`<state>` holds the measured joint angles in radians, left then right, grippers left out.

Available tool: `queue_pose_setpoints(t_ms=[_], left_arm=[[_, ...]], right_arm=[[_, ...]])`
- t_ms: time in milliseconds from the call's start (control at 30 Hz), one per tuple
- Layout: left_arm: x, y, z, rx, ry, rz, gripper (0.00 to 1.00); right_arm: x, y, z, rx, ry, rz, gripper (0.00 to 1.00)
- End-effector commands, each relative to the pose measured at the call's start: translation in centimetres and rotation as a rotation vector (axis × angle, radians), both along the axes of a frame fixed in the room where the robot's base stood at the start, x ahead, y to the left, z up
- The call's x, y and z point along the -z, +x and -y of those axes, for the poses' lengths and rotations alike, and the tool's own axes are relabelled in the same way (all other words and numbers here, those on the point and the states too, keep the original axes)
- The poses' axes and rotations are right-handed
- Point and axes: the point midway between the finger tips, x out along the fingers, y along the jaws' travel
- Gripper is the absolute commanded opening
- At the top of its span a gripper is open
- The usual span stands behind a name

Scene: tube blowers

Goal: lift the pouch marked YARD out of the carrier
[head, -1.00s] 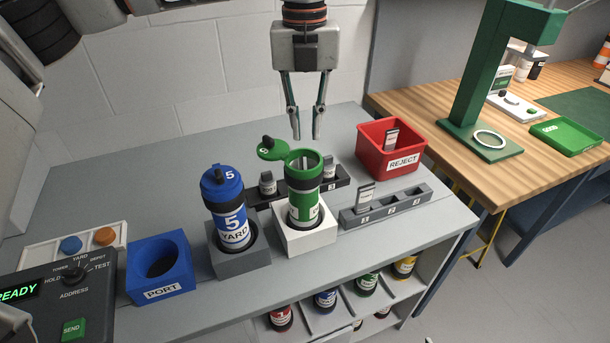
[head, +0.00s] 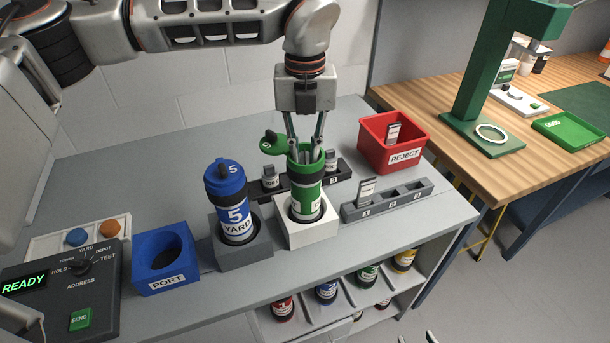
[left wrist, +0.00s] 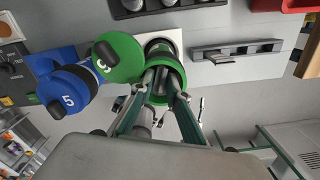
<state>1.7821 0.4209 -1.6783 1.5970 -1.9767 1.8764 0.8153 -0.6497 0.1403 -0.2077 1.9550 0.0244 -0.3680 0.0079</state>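The green carrier (head: 307,190) stands upright in a white block (head: 291,235), its green lid (head: 273,142) swung open to the left. My left gripper (head: 305,155) points down with its fingertips in the carrier's mouth. In the left wrist view, the fingertips (left wrist: 164,80) are apart inside the rim. A greyish shape, perhaps the pouch, shows in the mouth; no YARD marking on it is readable and the depth is hidden. A blue carrier (head: 233,215) marked 5 and YARD stands lidded beside it. Small tips of my right gripper (head: 429,337) show at the bottom edge.
A grey block (head: 245,255) holds the blue carrier. A blue PORT holder (head: 178,280) and control box (head: 95,310) reading READY are left. A black rack (head: 330,180) is behind, a grey slotted rack (head: 416,201) right, a red REJECT bin (head: 420,142) back right.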

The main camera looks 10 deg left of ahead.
Motion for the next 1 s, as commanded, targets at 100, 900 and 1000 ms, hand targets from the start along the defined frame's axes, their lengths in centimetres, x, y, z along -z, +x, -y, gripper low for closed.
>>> queue_pose_setpoints(t_ms=[100,900,1000], left_arm=[[0.0,0.0,0.0,0.000,0.000,0.000,0.00],[-4.6,0.1,0.0,-0.002,-0.001,0.004,0.00],[-6.4,0.1,0.0,-0.002,-0.001,0.005,0.00]], right_arm=[[0.0,0.0,0.0,0.001,0.000,0.000,0.40],[-0.1,0.2,-0.5,-0.001,0.009,0.010,0.40],[-0.1,0.3,-0.5,-0.002,0.010,0.013,0.40]])
